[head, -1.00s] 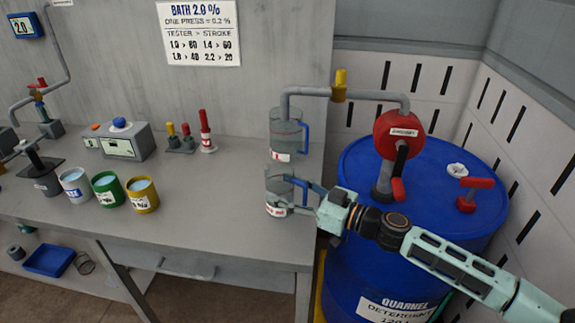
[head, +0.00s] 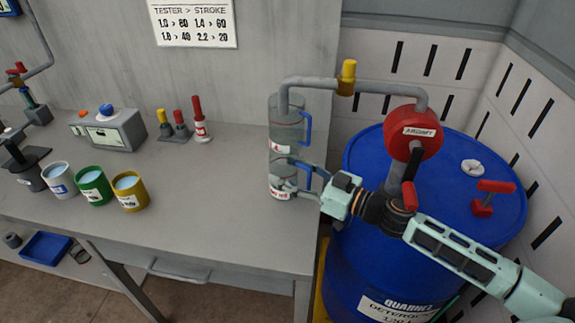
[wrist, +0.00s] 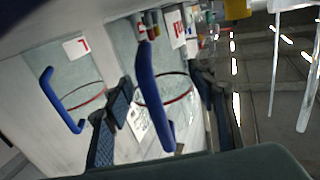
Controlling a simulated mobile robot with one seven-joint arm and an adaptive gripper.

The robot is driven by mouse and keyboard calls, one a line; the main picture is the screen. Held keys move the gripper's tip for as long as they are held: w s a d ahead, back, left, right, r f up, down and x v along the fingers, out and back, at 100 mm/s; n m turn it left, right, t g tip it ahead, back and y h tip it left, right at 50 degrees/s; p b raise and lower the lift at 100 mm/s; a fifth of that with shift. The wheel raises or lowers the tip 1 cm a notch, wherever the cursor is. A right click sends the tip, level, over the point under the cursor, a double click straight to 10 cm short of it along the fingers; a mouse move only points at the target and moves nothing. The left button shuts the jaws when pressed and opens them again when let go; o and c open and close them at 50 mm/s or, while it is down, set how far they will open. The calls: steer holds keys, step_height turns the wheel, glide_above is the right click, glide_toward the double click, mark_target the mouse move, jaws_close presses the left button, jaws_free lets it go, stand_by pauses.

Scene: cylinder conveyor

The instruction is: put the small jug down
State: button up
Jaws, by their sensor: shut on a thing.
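The small jug (head: 280,179) is a grey see-through jug with a white label and a blue handle. It is upright near the right end of the bench, in front of the large jug in the head view. My gripper (head: 289,179) is shut on it from the right. In the wrist view the small jug (wrist: 176,117) is between my dark fingers, with its blue handle toward the camera. I cannot tell whether its base touches the bench.
The large jug (head: 286,128) stands just behind, below the grey pipe (head: 295,82). The blue drum (head: 365,240) is at right. White (head: 58,178), green (head: 95,187) and yellow (head: 130,192) cups stand left. The bench (head: 210,210) is clear between.

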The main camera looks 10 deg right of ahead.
mark_target(310, 183)
steer(key=shift+s+f, duration=0.15)
steer(key=shift+f, duration=0.1)
steer(key=o, duration=1.2)
steer(key=shift+c, duration=0.2)
steer(key=shift+r, duration=0.15)
steer(key=b+v, duration=0.1)
steer(key=v, duration=1.1)
